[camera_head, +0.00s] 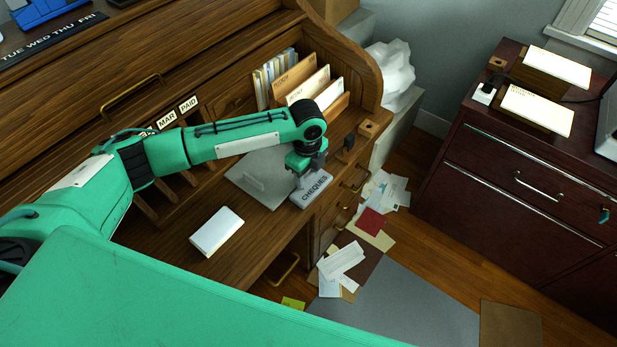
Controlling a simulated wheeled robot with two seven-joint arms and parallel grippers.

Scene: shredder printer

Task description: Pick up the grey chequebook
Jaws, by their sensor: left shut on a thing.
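The grey chequebook (312,191), lettered "CHEQUES", is at the right front part of the wooden desk, near the edge. My left arm reaches over the desk from the left, and my left gripper (301,183) points down onto the chequebook. It is shut on the chequebook; its fingertips are partly hidden. I cannot tell whether the chequebook is clear of the desk. My right gripper is not in view.
A grey sheet or pad (258,178) lies beside the chequebook, and a white book (217,231) lies nearer on the desk. A letter rack (338,108) stands behind. Papers (341,262) litter the floor. A dark red cabinet (480,160) stands right.

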